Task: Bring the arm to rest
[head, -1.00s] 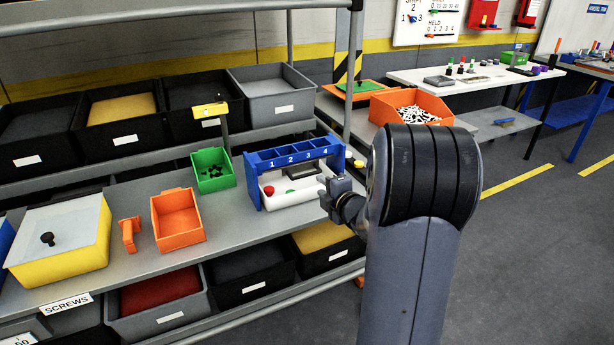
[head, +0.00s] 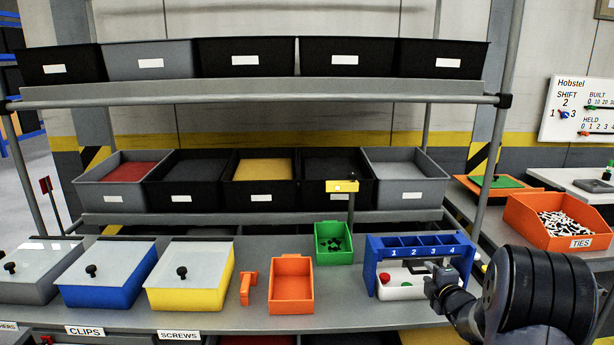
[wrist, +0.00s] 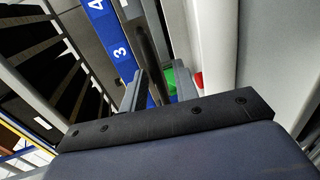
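My gripper (head: 432,284) is at the right front of the blue numbered rack (head: 376,252), low over the grey bench. The blue rack (wrist: 118,52) shows beyond the fingers. I see nothing clearly held. My arm bends in from the lower right of the head view and hides the bench there.
A green bin (head: 334,258), an orange bin (head: 290,307) and a yellow lidded box (head: 222,297) stand left of the rack. An orange bin of ties (head: 592,236) stands at the right. Shelves of dark bins rise behind the bench.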

